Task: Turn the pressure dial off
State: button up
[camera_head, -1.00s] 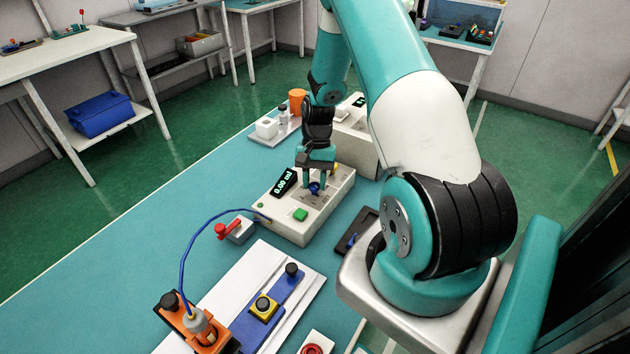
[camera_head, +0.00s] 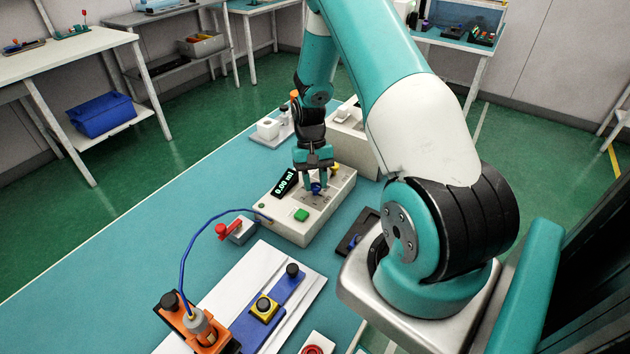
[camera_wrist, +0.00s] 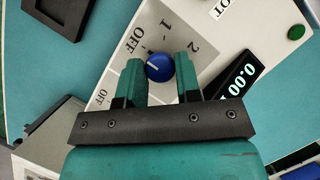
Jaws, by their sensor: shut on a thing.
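The pressure dial is a blue round knob (camera_head: 316,188) on top of a beige box (camera_head: 290,228) with a "0.00 ml" display (camera_head: 285,182). In the wrist view the knob (camera_wrist: 159,70) has a short white line pointing to the upper left, on the side of the printed "OFF" (camera_wrist: 133,40). The marks "1" and "2" lie farther around the knob. My gripper (camera_head: 315,184) points down over the box. In the wrist view my gripper (camera_wrist: 160,74) is shut on the knob, with one teal finger on each side.
A green button (camera_head: 301,215) sits on the box near the dial. A second beige box (camera_head: 354,140) stands behind. A white plate with orange and blue fixtures lies in front.

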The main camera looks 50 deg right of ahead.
jog(key=o, duration=0.9)
jog(key=b+v, duration=0.2)
jog(key=v, duration=1.5)
jog(key=shift+r+b, duration=0.3)
jog(key=shift+a, duration=0.1)
jog(key=s+a+r+n+t, duration=0.1)
jog(key=s+a+r+n, duration=0.15)
jog(key=a, duration=0.55)
jog(key=s+a+r+n+t, duration=0.1)
jog(key=a+r+n, duration=0.2)
jog(key=a, duration=0.4)
jog(key=s+a+r+n+t, duration=0.1)
jog(key=s+a+r+n, duration=0.15)
jog(key=a, duration=0.55)
jog(key=s+a+n, duration=0.2)
jog(key=s+a, duration=0.2)
jog(key=s, duration=0.1)
jog(key=s+a+r+n+y, duration=0.1)
jog(key=s+a+n, duration=0.1)
jog(key=s+a, duration=0.2)
jog(key=s+a+r+n, duration=0.1)
jog(key=s+a+n, duration=0.1)
jog(key=s+a, duration=0.2)
jog(key=shift+s+a+t, duration=0.25)
jog(key=shift+s+t, duration=0.15)
jog(key=shift+s, duration=0.65)
